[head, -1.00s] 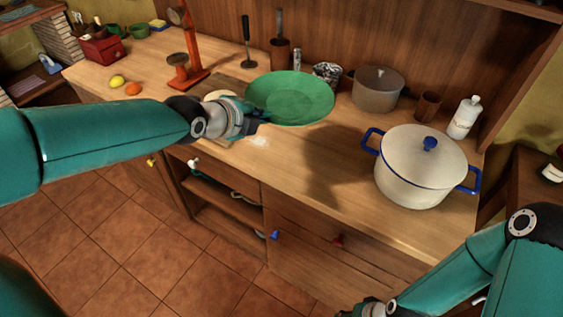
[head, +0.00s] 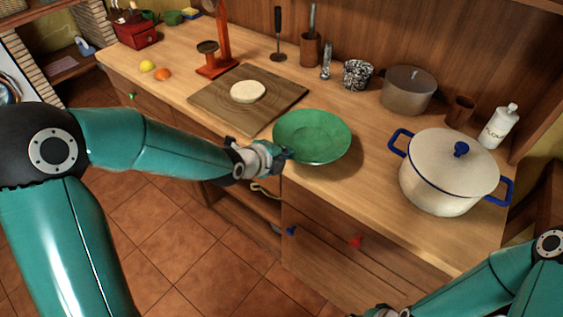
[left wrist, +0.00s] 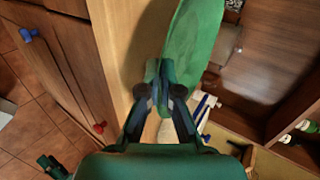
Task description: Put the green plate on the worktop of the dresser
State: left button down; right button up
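The green plate (head: 314,136) is in the head view, near the front edge of the dresser's worktop (head: 372,184). My left gripper (head: 284,157) is shut on the plate's near left rim. The plate is slightly tilted and seems just above the wood, with its shadow beside it; whether any part touches is unclear. In the left wrist view the fingers (left wrist: 160,85) pinch the rim of the plate (left wrist: 192,45). Part of my right gripper (left wrist: 50,164) seems to show small at the lower left of that view; its finger state is unclear.
A white pot with blue handles (head: 447,172) stands to the right of the plate. A wooden board (head: 211,98) with a pale round piece of dough (head: 248,92) lies to the left. A grey pot (head: 407,92), speckled cup (head: 357,75) and brown cup (head: 460,111) stand behind.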

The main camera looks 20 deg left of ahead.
pick_arm(q)
notch_tip(320, 180, down, 4)
jog(key=shift+r, duration=0.1)
jog(key=c, duration=1.3)
grip_release()
jog(key=shift+s, duration=0.1)
jog(key=v, duration=1.2)
jog(key=s+d+f+n+g, duration=0.2)
jog(key=s+f+n+g, duration=0.1)
jog(key=f+n, duration=0.55)
jog(key=s+d+f+n+g, duration=0.25)
jog(key=f+n, duration=0.25)
jog(key=f, duration=0.6)
jog(key=s+f+n+g, duration=0.1)
jog(key=s+f+n, duration=0.2)
jog(key=s+f, duration=0.1)
jog(key=s+d+f+n+g, duration=0.1)
jog(key=s+f+n+g, duration=0.1)
jog(key=s+f+n, duration=0.1)
jog(key=s+d+f+n+g, duration=0.1)
jog(key=s+f+n, duration=0.3)
jog(key=f, duration=0.1)
jog(key=shift+s+f+n+g+b, duration=0.15)
jog(key=shift+s+n+g+b, duration=0.1)
jog(key=shift+s+n+b, duration=0.15)
